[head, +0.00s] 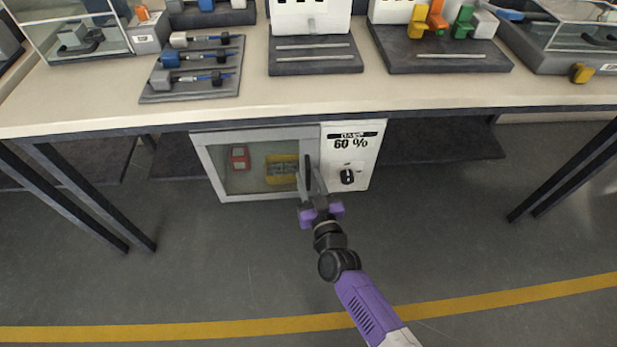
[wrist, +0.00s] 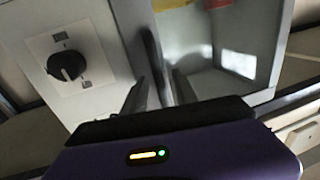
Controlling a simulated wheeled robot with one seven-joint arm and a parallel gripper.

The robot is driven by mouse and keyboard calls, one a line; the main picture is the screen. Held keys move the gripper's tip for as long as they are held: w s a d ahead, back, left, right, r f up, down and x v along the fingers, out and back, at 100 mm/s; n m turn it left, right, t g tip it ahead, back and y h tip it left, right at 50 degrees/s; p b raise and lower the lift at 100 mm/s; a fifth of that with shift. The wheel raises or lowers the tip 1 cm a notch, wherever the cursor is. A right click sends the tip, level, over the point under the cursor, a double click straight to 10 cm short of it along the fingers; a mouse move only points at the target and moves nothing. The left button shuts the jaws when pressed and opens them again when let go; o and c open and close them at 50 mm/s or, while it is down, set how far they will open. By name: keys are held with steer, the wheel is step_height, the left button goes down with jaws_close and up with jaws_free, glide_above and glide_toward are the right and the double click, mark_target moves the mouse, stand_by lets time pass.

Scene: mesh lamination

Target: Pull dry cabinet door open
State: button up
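The dry cabinet (head: 352,135) is a white box under the table, with a glass door (head: 213,165) on its left side. The door looks closed. Its dark upright handle (wrist: 152,55) is at the door edge beside the control panel; in the head view my gripper partly covers it. My gripper (head: 311,172) is in front of the handle. In the wrist view its two fingers (wrist: 160,92) stand apart, one on each side of the handle's near end. I see no clear contact between fingers and handle.
The control panel has a black knob (head: 347,176) and a "60 %" label. A red item (head: 239,157) and a yellow item (head: 281,168) are behind the glass. The table (head: 290,101) overhangs the cabinet, with table legs (head: 80,195) at either side. The grey floor (head: 200,255) in front is clear.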

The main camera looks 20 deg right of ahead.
steer(key=shift+w, duration=0.4)
steer(key=shift+c, duration=0.4)
jaws_close()
stand_by(0.8)
